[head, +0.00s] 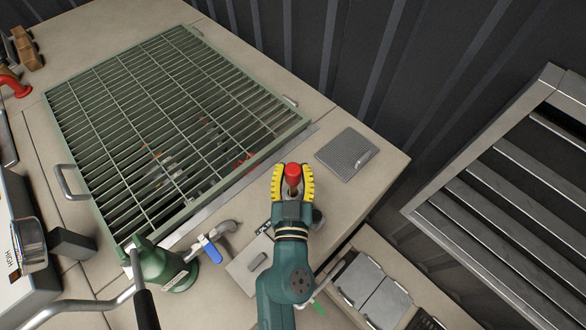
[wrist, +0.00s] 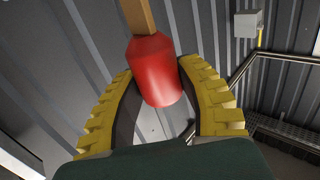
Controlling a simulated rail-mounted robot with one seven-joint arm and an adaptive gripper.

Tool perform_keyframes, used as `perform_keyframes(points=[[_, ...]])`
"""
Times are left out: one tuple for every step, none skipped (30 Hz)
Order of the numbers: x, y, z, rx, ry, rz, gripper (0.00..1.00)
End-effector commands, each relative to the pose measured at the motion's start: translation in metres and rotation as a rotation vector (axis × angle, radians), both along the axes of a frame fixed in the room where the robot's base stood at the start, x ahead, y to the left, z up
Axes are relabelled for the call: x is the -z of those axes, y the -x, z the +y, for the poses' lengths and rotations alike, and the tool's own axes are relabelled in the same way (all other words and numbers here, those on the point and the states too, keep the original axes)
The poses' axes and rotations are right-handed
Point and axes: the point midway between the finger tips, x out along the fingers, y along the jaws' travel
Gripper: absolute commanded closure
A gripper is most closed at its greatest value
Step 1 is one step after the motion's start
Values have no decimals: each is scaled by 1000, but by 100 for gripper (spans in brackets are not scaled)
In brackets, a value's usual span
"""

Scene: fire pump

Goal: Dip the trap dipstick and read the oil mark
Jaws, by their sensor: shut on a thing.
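The dipstick shows as a red grip (head: 292,172) in the head view. In the wrist view the red grip (wrist: 156,75) has a flat tan strip running out of the top of the picture. My gripper (head: 293,174) has its yellow ribbed fingers shut on the red grip, one on each side. The fingers also show around it in the wrist view (wrist: 157,82). The dipstick's lower end and any oil mark are out of sight. The trap's dip opening cannot be made out; a round grey part (head: 319,218) shows beside my arm.
A green grating (head: 190,100) covers the left of the bench. A grey ribbed plate (head: 346,154) lies right of my gripper. A blue-handled valve (head: 211,248) and a green funnel-shaped part (head: 165,268) stand at the front left. An open drawer (head: 372,290) is below, and slatted metal steps (head: 510,200) are at right.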

Motion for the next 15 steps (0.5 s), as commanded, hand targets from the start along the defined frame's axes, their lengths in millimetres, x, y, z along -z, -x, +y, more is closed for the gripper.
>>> perform_keyframes(points=[[0, 0, 0, 0, 0, 0, 84], [0, 0, 0, 0, 0, 0, 90], [0, 0, 0, 0, 0, 0, 98], [0, 0, 0, 0, 0, 0, 100], [0, 0, 0, 0, 0, 0, 100], [-1, 0, 0, 0, 0, 0, 100], [-4, 0, 0, 0, 0, 0, 100], [-7, 0, 0, 0, 0, -1, 100], [-14, 0, 0, 0, -1, -1, 100], [-20, 0, 0, 0, -2, -1, 100], [-27, 0, 0, 0, -2, -2, 100], [-38, 0, 0, 0, -1, -3, 100], [-46, 0, 0, -1, -2, -3, 100], [-55, 0, 1, -1, -1, -4, 100], [-66, 0, 0, -1, -3, -4, 100]])
